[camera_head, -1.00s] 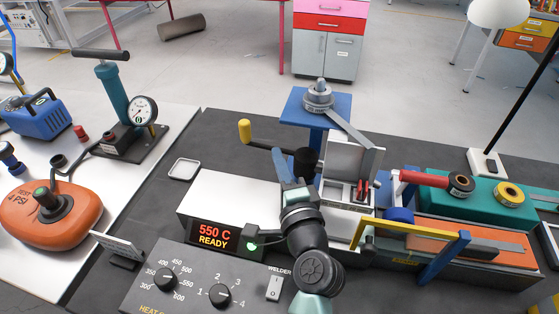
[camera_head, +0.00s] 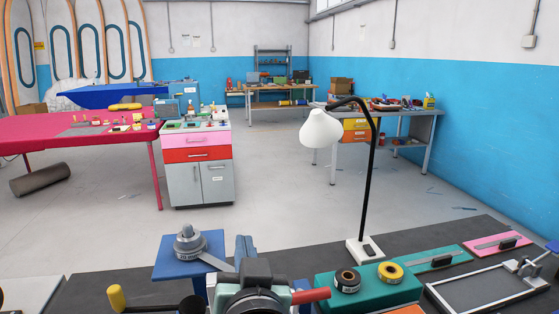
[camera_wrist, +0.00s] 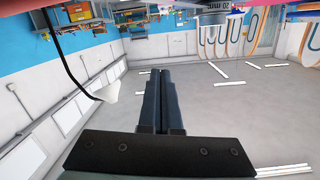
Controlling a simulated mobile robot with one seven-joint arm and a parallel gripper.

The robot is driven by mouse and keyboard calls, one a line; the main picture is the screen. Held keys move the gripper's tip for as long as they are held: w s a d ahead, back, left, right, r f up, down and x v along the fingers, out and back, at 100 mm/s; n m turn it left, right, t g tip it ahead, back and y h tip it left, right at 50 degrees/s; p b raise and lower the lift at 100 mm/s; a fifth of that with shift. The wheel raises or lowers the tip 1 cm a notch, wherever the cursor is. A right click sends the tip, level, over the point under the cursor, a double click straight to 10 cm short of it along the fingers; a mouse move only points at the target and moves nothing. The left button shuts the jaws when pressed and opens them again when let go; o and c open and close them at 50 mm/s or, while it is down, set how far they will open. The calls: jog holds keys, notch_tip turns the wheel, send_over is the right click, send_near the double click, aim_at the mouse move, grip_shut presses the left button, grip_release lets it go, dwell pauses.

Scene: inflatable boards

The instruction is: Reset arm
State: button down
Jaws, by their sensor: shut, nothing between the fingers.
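My gripper (camera_wrist: 161,73) shows in the wrist view with its two dark fingers pressed side by side, shut and empty. It points out over open floor, and the wrist picture appears upside down. In the head view the wrist part of my arm (camera_head: 256,296) rises at the bottom centre, in front of the bench equipment. The fingertips cannot be made out clearly there. Nothing touches the fingers in the wrist view.
A white desk lamp (camera_head: 321,129) with a black stem stands on the bench; it also shows in the wrist view (camera_wrist: 110,92). A teal block (camera_head: 368,287) holds tape rolls. A blue stand (camera_head: 189,256) carries a grey dial. Open floor lies beyond.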

jog(key=s+d+r+h, duration=0.1)
jog(key=d+r+h, duration=0.2)
jog(key=d+r, duration=0.15)
jog(key=s+r+t+p, duration=0.3)
jog(key=s+r, duration=0.1)
jog(key=r, duration=0.7)
jog(key=s+r+t+p, duration=0.3)
jog(key=s+r+t, duration=0.1)
jog(key=r, duration=0.7)
jog(key=s+r+t+p, duration=0.3)
jog(key=s+r+t, duration=0.1)
jog(key=r, duration=0.7)
jog(key=shift+s+d+r, duration=0.25)
jog(key=shift+s+r, duration=0.05)
jog(key=shift+s, duration=0.45)
